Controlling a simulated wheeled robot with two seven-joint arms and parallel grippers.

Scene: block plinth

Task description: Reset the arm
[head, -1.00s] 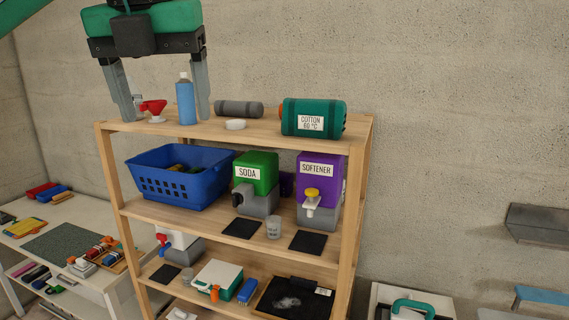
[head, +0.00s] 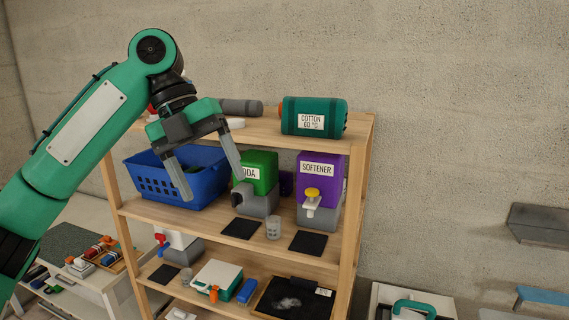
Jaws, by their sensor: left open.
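My left gripper (head: 212,183) is open and empty. Its fingers point down in front of the shelf unit, one over the blue basket and one over the left part of the green soda box. My green left arm (head: 88,125) comes in from the left and covers the left end of the top shelf. The blue bottle there is hidden behind my arm. My right gripper is not in view.
The wooden shelf unit (head: 358,200) holds a blue basket (head: 150,185), a green soda box (head: 262,165), a purple softener box (head: 319,168) and a rolled teal cotton bundle (head: 314,104). A white side table (head: 110,283) stands at left. The wall at right is bare.

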